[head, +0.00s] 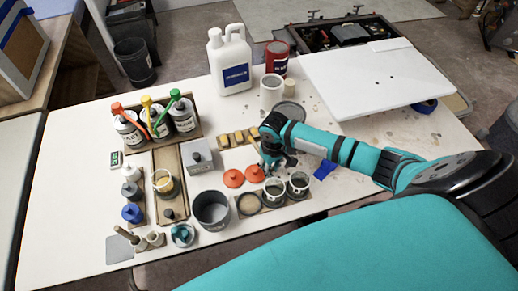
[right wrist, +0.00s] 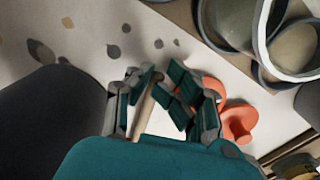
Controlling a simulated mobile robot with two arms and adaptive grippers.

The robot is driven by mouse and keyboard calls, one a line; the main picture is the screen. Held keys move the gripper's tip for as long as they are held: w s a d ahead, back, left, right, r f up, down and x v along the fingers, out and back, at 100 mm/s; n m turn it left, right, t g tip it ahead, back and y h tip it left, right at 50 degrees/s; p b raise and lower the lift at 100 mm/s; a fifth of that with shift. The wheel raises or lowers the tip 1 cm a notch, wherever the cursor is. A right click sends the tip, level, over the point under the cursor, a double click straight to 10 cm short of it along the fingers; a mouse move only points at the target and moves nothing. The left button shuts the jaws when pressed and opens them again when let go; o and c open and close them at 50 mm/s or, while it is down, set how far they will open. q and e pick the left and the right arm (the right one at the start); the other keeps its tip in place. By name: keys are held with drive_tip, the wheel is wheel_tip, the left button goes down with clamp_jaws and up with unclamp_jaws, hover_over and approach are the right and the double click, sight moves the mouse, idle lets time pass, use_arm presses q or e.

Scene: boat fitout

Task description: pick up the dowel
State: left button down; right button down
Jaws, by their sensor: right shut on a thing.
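The dowel (right wrist: 146,108) is a thin, pale wooden stick. In the right wrist view it lies lengthwise between the fingers of my right gripper (right wrist: 160,95), which is shut on it. In the head view my right gripper (head: 271,160) is low over the middle of the white table, just behind the orange lids. I cannot clearly make out the dowel there, as the gripper and arm cover that spot. My left gripper is not in view.
Two orange lids (head: 233,178) and several cups (head: 274,192) are close in front of the gripper. Wooden blocks (head: 237,138) lie to its left. A grey bucket (head: 212,210), bottles (head: 128,128) and a white jug (head: 229,62) stand around. A white board (head: 375,78) lies behind right.

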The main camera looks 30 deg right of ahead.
drive_tip(key=shift+w+a, duration=0.1)
drive_tip(key=shift+w, duration=0.1)
drive_tip(key=shift+r, duration=0.15)
drive_tip(key=shift+r, duration=0.3)
wheel_tip(320, 180, up, 9)
drive_tip(key=shift+r, duration=0.2)
drive_tip(key=shift+c, duration=2.1)
unclamp_jaws()
